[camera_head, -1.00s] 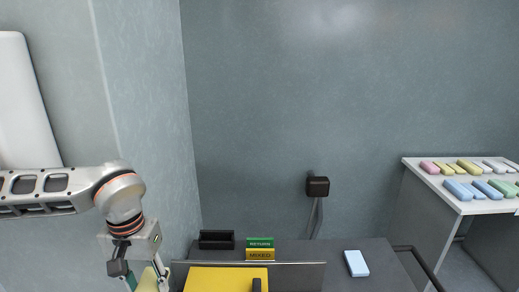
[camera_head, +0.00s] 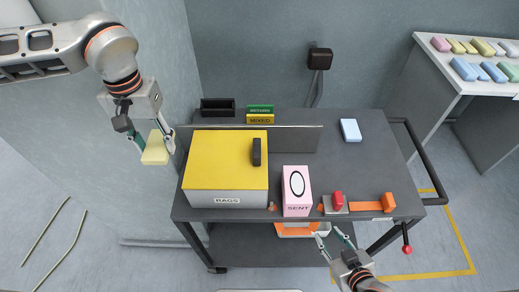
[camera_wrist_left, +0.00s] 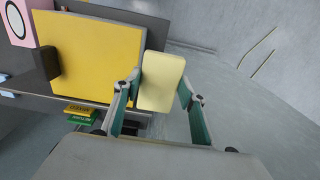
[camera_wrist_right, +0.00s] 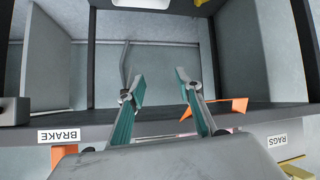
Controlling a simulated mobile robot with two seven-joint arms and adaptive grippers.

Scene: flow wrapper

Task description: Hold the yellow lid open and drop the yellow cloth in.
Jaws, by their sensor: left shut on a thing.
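The grey bin labelled RAGS (camera_head: 226,200) stands at the left of the dark cart top, with its flat yellow lid (camera_head: 215,160) down on it. A black handle (camera_head: 257,152) sits on the lid's right side. My left gripper (camera_head: 153,148) is shut on the yellow cloth (camera_head: 155,150), held in the air left of the bin. The cloth shows between the fingers in the left wrist view (camera_wrist_left: 161,82), beside the lid. My right gripper (camera_head: 328,238) is open and empty at the cart's front edge, below the top; its fingers are apart in the right wrist view (camera_wrist_right: 160,90).
A pink SENT box (camera_head: 297,190) stands right of the bin. A red knob (camera_head: 338,199) and an orange part (camera_head: 388,202) lie near the front edge. A pale blue block (camera_head: 350,130) and green and yellow signs (camera_head: 260,113) are behind. A side table (camera_head: 450,75) holds coloured blocks.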

